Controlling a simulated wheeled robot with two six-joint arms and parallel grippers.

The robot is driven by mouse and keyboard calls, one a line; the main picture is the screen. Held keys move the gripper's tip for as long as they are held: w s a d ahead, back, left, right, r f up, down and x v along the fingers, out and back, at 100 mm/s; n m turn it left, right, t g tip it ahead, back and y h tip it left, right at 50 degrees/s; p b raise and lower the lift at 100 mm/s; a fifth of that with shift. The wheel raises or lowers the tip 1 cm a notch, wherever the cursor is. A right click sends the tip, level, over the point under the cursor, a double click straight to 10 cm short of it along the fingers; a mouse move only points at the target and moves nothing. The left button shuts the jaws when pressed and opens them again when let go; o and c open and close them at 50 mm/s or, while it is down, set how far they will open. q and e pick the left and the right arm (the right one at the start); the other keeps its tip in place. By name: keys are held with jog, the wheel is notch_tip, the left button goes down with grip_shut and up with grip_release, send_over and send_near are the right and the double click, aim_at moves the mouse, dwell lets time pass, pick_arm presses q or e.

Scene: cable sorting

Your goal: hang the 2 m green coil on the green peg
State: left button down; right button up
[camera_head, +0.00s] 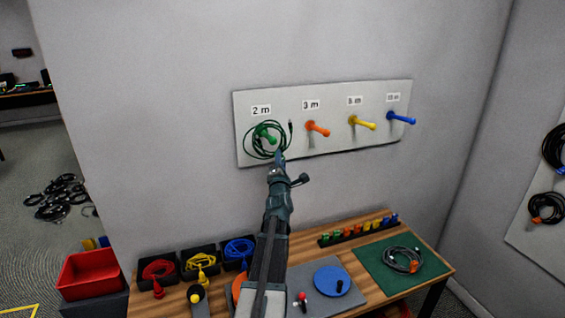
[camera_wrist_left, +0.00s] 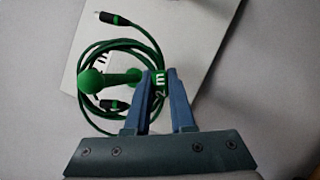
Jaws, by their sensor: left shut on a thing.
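The green coil (camera_head: 249,147) is at the wall board, under the "2 m" label, with its loops showing around the green peg (camera_head: 268,137). In the left wrist view the green peg (camera_wrist_left: 112,80) appears inside the ring of the coil (camera_wrist_left: 124,44), with connector ends at the top and bottom. My left gripper (camera_head: 279,157) is at the lower right of the coil. In the left wrist view its fingers (camera_wrist_left: 158,92) are shut on the coil's right side, beside the peg. How far the coil sits along the peg cannot be told. My right gripper is not in view.
The board (camera_head: 345,143) also carries an orange peg (camera_head: 318,129), a yellow peg (camera_head: 362,123) and a blue peg (camera_head: 401,118), all empty. Below, the workbench (camera_head: 308,260) holds cable bins, a green mat (camera_head: 428,263) with a grey coil and a blue disc (camera_head: 331,279).

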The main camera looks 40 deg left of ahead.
pick_arm(q)
jog(key=shift+w+a+f+b, duration=0.1)
jog(key=shift+w+a, duration=0.3)
jog(key=shift+a, duration=0.4)
jog(key=shift+w+a+f+b, duration=0.15)
jog(key=shift+w+a, duration=0.2)
jog(key=shift+a, duration=0.4)
jog(key=shift+w+a+f+b, duration=0.1)
jog(key=shift+w+a, duration=0.3)
jog(key=shift+a, duration=0.4)
jog(key=shift+a+f+b, duration=0.1)
jog(key=shift+f+b, duration=0.85)
jog(key=c, duration=0.7)
grip_release()
jog(key=b+v, duration=0.2)
jog(key=v, duration=1.1)
jog(key=shift+s+d+f+b, duration=0.2)
jog(key=shift+d+b, duration=0.1)
